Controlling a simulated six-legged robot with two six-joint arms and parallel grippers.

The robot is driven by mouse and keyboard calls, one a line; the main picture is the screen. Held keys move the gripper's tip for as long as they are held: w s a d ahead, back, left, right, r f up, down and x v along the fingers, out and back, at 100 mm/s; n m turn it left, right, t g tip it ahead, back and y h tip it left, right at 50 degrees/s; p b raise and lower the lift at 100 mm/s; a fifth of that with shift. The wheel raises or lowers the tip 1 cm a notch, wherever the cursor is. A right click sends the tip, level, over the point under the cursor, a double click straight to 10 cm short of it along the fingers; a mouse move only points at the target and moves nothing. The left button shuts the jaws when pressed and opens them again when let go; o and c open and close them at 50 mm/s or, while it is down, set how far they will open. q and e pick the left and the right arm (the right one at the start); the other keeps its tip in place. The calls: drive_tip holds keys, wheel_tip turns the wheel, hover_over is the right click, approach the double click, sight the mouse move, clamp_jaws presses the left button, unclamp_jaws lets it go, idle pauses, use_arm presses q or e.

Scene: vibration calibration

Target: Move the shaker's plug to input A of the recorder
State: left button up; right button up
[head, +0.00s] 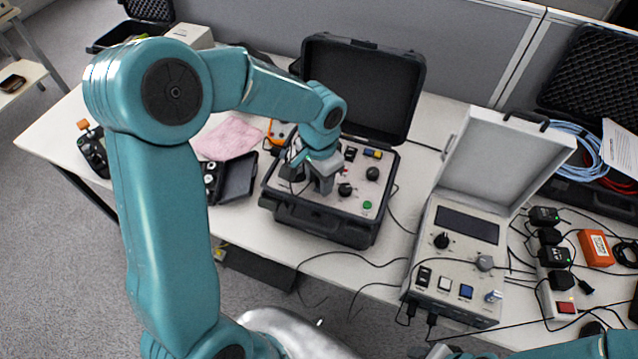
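A black open case (325,232) with a pale control panel, knobs and a green button stands mid-table; it looks like the shaker. My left gripper (312,180) points down over the left part of its panel. Its fingertips are small and partly hidden, so I cannot tell whether they hold anything. A grey open case (455,250) with a dark screen, knobs and buttons stands to the right; it looks like the recorder. Two black plugs (431,320) sit at its front lower left edge, with cables hanging down. I cannot read which input is A. My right gripper cannot be made out.
A power strip with black adapters (553,257) and a red switch stands right of the grey case. An orange box (595,249) is beside it. Loose black cables cross the table front.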

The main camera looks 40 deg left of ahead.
use_arm(q)
clamp_jaws()
drive_tip(key=shift+n+b, duration=0.9)
drive_tip(key=shift+n, duration=0.5)
drive_tip(key=shift+n+b, duration=0.8)
drive_tip(key=shift+n, duration=0.8)
drive_tip(key=shift+n+b, duration=0.3)
drive_tip(key=shift+n, duration=0.3)
drive_tip(key=shift+n+b, duration=0.3)
drive_tip(key=shift+n, duration=0.4)
drive_tip(key=shift+n+b, duration=0.6)
drive_tip(key=shift+n, duration=1.1)
